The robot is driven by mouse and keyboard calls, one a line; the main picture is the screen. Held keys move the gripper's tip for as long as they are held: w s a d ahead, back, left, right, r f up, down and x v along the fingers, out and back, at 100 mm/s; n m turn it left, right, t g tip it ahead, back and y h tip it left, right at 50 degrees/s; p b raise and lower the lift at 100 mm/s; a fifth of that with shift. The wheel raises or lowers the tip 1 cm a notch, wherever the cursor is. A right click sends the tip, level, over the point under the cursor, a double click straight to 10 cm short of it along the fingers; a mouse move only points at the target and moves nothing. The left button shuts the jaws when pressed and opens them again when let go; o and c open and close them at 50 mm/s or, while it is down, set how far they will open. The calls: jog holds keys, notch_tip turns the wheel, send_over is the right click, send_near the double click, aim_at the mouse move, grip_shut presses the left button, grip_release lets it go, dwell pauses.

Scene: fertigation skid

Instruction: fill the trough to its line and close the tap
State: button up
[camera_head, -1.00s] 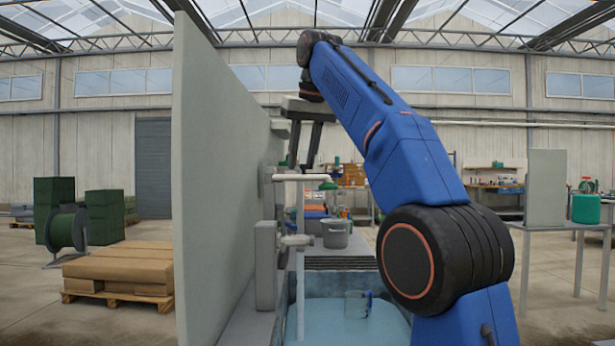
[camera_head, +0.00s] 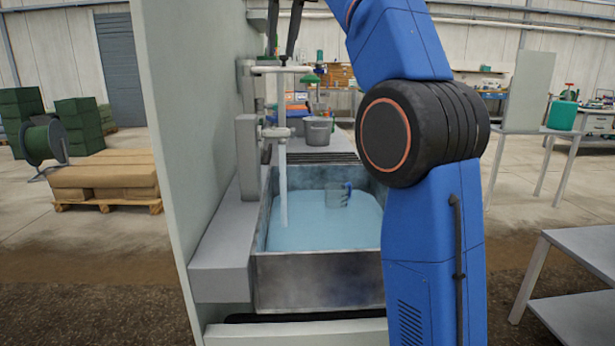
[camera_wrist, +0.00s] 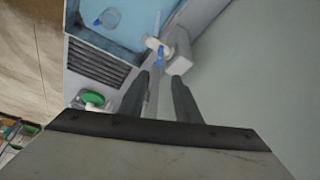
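The metal trough (camera_head: 320,282) holds pale blue water (camera_head: 325,225) below its rim; I cannot make out a fill line. The white tap (camera_head: 276,132) is on the wall side of the trough. In the wrist view the tap (camera_wrist: 153,44) has a blue part (camera_wrist: 160,55) and lies just beyond my fingertips. My gripper (camera_wrist: 163,80) is open and empty, its two dark fingers apart; it also shows at the top of the head view (camera_head: 284,40), above the tap.
A clear jug with a blue handle (camera_head: 337,196) is in the trough water. A grey bucket (camera_head: 318,130) stands behind the trough. A green-topped fitting (camera_head: 310,78) is near the pipe. A tall panel (camera_head: 190,150) bounds the left; a grey table (camera_head: 580,260) stands at right.

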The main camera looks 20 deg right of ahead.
aim_at(273, 117)
jog(key=shift+f, duration=0.1)
jog(key=x, duration=1.7)
jog(key=shift+w+f, duration=0.1)
grip_shut()
